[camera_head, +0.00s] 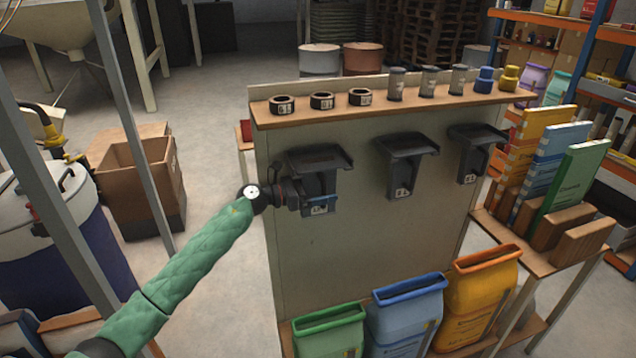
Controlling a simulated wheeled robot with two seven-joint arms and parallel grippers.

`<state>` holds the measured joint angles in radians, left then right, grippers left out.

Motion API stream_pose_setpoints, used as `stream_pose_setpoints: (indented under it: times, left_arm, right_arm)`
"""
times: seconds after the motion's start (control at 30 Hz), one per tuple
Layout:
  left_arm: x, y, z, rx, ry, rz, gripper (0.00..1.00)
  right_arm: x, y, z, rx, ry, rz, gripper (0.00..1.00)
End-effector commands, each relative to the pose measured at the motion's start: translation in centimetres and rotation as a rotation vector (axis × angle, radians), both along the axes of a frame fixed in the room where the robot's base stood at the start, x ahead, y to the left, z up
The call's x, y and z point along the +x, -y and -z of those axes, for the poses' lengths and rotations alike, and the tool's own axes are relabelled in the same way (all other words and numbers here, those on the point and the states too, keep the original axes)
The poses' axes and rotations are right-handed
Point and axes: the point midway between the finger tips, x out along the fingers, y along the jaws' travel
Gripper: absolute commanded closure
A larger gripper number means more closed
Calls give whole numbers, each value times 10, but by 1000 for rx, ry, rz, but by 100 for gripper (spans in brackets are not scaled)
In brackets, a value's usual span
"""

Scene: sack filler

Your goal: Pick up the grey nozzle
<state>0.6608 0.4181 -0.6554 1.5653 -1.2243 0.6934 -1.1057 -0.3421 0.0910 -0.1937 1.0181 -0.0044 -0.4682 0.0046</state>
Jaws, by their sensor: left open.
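Three small grey cylinders (397,84) stand upright on the wooden ledge along the top of the panel, beside a blue one (484,80) and a yellow one (508,78). Three dark grey spouts hang on the panel's front: a left one (318,160), a middle one (405,160) and a right one (474,150). I cannot tell for certain which of these is the grey nozzle. My left gripper (318,202) is open at the lower part of the left spout and overlaps it in the view. Whether they touch is unclear. My right gripper is not in view.
Three black rings (322,101) sit on the ledge's left part. Green (331,330), blue (407,312) and orange (478,295) sacks stand below the panel. A side table (497,235) holds upright packs at right. A metal post (135,130) and cardboard box (138,185) are at left.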

Motion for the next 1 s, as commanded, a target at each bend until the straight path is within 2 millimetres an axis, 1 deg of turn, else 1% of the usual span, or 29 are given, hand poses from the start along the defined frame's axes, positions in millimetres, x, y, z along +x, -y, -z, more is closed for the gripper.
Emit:
stream_pose_setpoints:
  times: [0.2, 0.23, 0.37, 0.4, 0.47, 0.5, 0.57, 0.87, 1.0]
  left_arm:
    - [0, 0, 0, 0, 0, 0, 6]
    - [0, 0, 0, 0, 0, 0, 8]
    - [0, 0, 0, 0, 0, 0, 34]
    - [0, 0, 0, 0, 0, 0, 42]
    - [0, 0, 0, 0, 0, 0, 53]
    - [0, 0, 0, 0, 0, 0, 61]
    - [0, 0, 0, 0, 0, 0, 73]
    - [1, 0, -2, -1, 1, 0, 74]
    - [4, -5, -8, -1, 1, -1, 74]
  right_arm:
    - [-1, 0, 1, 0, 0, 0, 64]
    - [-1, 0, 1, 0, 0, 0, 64]
    - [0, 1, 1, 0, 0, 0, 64]
    - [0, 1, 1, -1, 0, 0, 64]
    - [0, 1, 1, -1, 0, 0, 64]
    - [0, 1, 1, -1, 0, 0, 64]
    - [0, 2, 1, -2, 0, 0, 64]
    - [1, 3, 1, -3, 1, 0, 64]
    - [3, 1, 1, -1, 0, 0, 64]
